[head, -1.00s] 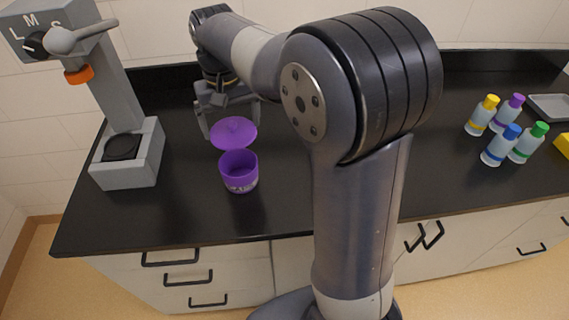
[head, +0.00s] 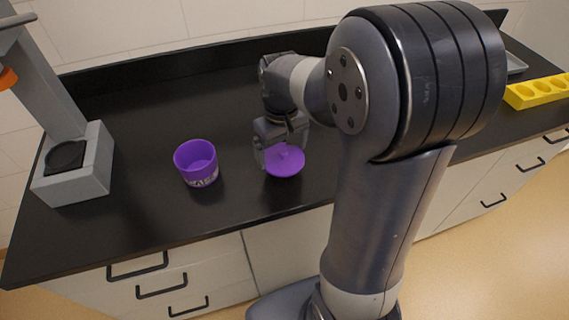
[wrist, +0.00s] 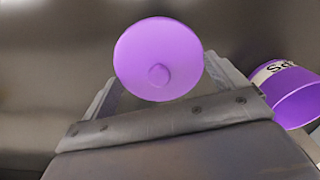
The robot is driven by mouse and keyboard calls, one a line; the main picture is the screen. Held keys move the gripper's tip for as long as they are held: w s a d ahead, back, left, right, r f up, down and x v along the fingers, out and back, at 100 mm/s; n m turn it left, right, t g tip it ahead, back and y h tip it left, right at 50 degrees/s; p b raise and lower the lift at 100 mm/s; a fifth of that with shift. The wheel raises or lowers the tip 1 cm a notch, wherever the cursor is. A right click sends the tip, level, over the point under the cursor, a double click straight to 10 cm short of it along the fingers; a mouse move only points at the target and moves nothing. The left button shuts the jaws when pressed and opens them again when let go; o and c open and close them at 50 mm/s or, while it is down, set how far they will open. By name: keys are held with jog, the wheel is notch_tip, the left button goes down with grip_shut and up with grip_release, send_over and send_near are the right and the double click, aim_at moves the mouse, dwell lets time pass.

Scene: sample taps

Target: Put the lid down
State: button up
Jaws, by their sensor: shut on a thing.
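The purple round lid (head: 285,166) is in my gripper (head: 281,152), to the right of the purple jar. It is low over the black counter, but I cannot tell whether it touches the surface. In the wrist view the lid (wrist: 150,50) shows its knob and lies between the fingers (wrist: 158,75). The purple jar (head: 197,164) stands upright and open on the counter, with a white label. It also shows at the right edge of the wrist view (wrist: 292,97), apart from the lid.
A grey stand with a round black plate (head: 78,168) is at the left of the black counter (head: 150,215). A yellow holder with holes (head: 540,92) and a grey tray (head: 514,64) are at the far right. My arm hides the counter's middle right.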

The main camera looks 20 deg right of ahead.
aim_at(282, 162)
jog(key=shift+f, duration=2.4)
jog(key=shift+f, duration=0.15)
jog(key=o, duration=0.6)
jog(key=shift+o, duration=0.2)
notch_tip(282, 162, up, 12)
jog(key=shift+r, duration=0.2)
jog(key=shift+f, duration=0.1)
